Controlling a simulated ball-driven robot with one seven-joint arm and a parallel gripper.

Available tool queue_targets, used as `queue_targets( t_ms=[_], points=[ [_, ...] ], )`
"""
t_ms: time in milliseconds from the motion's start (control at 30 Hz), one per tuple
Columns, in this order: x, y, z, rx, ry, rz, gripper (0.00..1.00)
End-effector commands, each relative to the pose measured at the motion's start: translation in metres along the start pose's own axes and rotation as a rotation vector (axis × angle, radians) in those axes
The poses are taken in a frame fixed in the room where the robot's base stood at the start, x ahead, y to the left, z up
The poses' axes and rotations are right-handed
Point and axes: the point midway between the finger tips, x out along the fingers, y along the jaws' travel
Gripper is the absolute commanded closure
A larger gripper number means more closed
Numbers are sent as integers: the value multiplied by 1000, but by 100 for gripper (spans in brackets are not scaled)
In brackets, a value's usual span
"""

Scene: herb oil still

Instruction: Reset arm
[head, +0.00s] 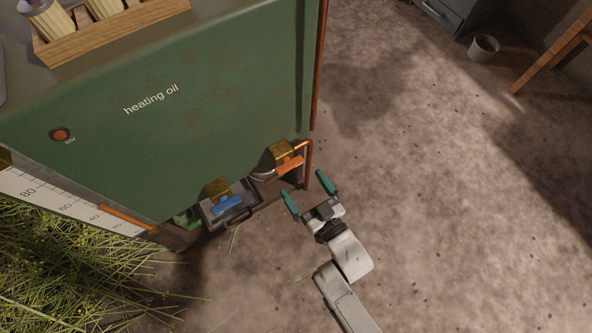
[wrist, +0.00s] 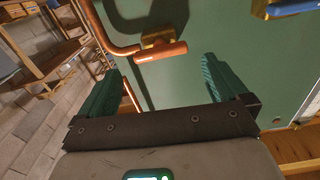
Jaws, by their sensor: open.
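My gripper (head: 308,192) is open and empty, with two teal fingers spread apart. It hangs over the bare floor, just right of the green tank's lower right corner. In the wrist view my gripper (wrist: 165,85) also shows empty, with the green tank (wrist: 215,50) ahead of it. The green tank (head: 200,100) is labelled "heating oil". An orange-handled valve (head: 289,166) on a copper pipe is close to the left fingertip; I cannot tell the exact gap. The orange handle (wrist: 160,53) shows beyond the fingers in the wrist view.
A blue-handled valve (head: 226,204) sits above a small metal tray at the tank's base. Cut herbs (head: 80,275) lie at lower left. A wooden rack (head: 110,28) with bottles stands on top. A bucket (head: 484,48) stands far right. The floor (head: 450,200) at right is clear.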

Motion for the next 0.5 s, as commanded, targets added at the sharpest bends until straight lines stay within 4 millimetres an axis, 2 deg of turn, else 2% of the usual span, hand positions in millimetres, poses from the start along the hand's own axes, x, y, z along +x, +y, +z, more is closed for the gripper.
queue_targets(
  t_ms=[167,500],
  points=[
    [-13,0,0,1,0,0,0],
    [-14,0,0,1,0,0,0]
  ],
)
